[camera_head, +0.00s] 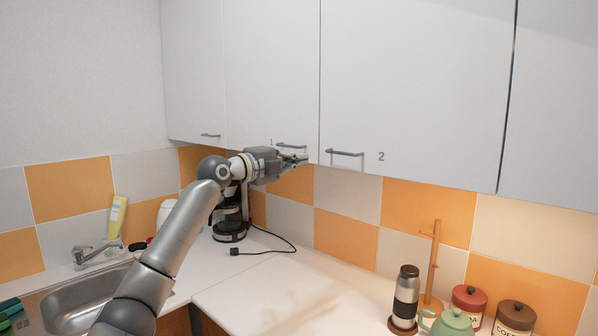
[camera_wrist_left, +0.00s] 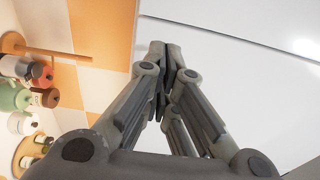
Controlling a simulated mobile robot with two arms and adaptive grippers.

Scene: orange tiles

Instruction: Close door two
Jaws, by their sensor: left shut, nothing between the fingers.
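Door two (camera_head: 415,95) is a white upper cabinet door marked "2", with a grey bar handle (camera_head: 344,153) at its lower left. It looks flush with the doors beside it. Door one (camera_head: 270,75), marked "1", is to its left and also looks shut. My left gripper (camera_head: 300,160) is shut and empty, just left of door two's lower left corner, near door one's handle (camera_head: 291,146). In the left wrist view its fingertips (camera_wrist_left: 164,48) are together in front of a white cabinet surface (camera_wrist_left: 235,70). I cannot tell whether they touch it. My right gripper is not in view.
Below is a white counter (camera_head: 270,285) with a coffee maker (camera_head: 230,215) and its cord. A sink (camera_head: 85,300) is at the left. A flask (camera_head: 406,292), a green teapot (camera_head: 450,323), lidded jars (camera_head: 468,302) and a wooden stand (camera_head: 433,265) are at the right.

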